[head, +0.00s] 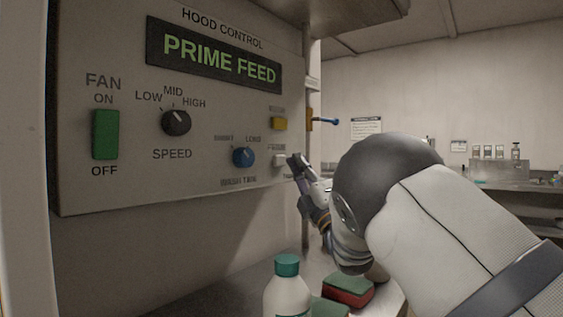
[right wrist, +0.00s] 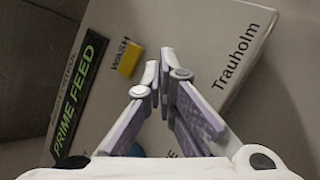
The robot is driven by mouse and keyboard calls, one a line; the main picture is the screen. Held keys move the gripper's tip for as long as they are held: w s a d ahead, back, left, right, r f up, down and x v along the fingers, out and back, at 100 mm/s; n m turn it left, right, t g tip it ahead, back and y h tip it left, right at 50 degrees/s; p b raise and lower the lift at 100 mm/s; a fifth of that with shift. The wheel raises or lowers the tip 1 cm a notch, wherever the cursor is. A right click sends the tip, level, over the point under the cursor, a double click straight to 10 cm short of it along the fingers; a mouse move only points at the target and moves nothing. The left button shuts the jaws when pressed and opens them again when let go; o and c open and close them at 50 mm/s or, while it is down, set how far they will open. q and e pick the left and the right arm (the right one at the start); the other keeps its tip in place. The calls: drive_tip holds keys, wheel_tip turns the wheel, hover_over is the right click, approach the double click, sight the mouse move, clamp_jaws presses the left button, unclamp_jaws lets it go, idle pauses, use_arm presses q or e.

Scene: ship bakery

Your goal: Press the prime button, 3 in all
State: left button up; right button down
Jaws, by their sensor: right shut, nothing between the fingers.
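The hood control panel (head: 215,188) is on the left in the head view, and its display (head: 220,57) reads PRIME FEED in green. The prime button (head: 279,160) is a small pale button near the panel's right edge, under a blurred label. My right gripper (head: 294,160) is shut and empty, its tips just right of the button; I cannot tell whether they touch it. In the right wrist view the shut fingers (right wrist: 160,72) point at the panel and the prime button is hidden. My left gripper is not in view.
A yellow wash button (head: 279,124) is above the prime button, and a blue knob (head: 243,156) is left of it. A green fan switch (head: 105,134) and a black speed knob (head: 176,122) are further left. A teal-capped bottle (head: 287,290) and a sponge (head: 348,290) stand below.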

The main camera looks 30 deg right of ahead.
drive_tip(key=shift+w, duration=0.1)
drive_tip(key=shift+w+a, duration=0.15)
drive_tip(key=shift+w, duration=0.15)
drive_tip(key=shift+w+a, duration=0.2)
drive_tip(key=shift+w, duration=0.25)
idle(0.7)
drive_tip(key=shift+s, duration=0.1)
drive_tip(key=shift+s+d, duration=0.3)
drive_tip(key=shift+s, duration=0.45)
